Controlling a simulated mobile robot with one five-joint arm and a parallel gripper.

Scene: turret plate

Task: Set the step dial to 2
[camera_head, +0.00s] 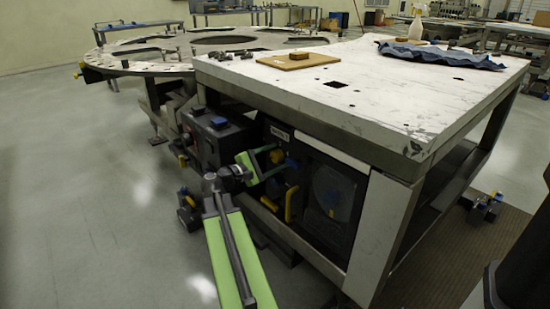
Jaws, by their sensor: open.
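A black control panel (310,165) is set in the front of the white-topped bench. A blue knob (278,156) sits on its left part, and a large dark round dial (328,187) with a small blue mark sits on its right. I cannot tell which one is the step dial, and no numbers are readable. My green gripper (279,160) is open in front of the panel, with its two fingers on either side of the blue knob. I cannot tell whether they touch it. The fingers hide part of the panel.
A yellow handle (289,204) stands out below the knob. The bench top (350,95) holds a wooden board (300,61) and a blue cloth (440,56).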

